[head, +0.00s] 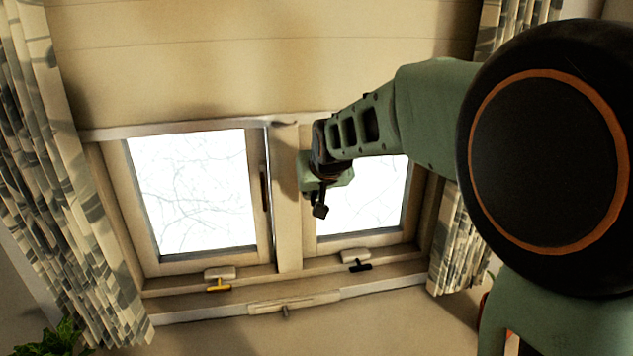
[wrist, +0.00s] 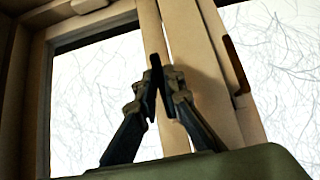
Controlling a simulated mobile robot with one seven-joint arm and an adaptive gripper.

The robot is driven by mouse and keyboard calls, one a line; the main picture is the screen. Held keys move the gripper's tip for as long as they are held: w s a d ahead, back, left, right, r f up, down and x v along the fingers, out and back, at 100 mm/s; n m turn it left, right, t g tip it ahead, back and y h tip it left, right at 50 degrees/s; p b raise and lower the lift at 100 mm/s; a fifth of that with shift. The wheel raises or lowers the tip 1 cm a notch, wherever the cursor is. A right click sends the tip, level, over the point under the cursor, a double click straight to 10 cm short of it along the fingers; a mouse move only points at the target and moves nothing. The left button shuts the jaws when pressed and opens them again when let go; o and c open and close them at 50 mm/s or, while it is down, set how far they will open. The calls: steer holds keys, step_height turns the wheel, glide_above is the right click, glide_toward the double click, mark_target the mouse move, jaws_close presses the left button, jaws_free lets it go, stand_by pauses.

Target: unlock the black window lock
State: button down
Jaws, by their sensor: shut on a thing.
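My gripper (head: 320,200) is at the left side of the right window, by the centre post. In the wrist view, its fingertips (wrist: 157,82) are close together at the window frame. A narrow dark piece (wrist: 152,97) shows between them; it appears to be the black window lock, and the gripper is shut on it. The fingers cover most of it, and in the head view my gripper hides it, so its exact angle cannot be told.
A brown lever (head: 264,190) is on the left window's right side; it also shows in the wrist view (wrist: 236,64). A yellow crank (head: 218,285) and a black crank (head: 360,266) sit on the sill. Patterned curtains (head: 75,180) flank the windows.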

stand_by(0.3)
steer(key=c, duration=2)
jaws_free()
steer(key=shift+c, duration=0.2)
steer(key=v, duration=0.7)
steer(key=shift+s, duration=0.2)
steer(key=shift+r, duration=0.1)
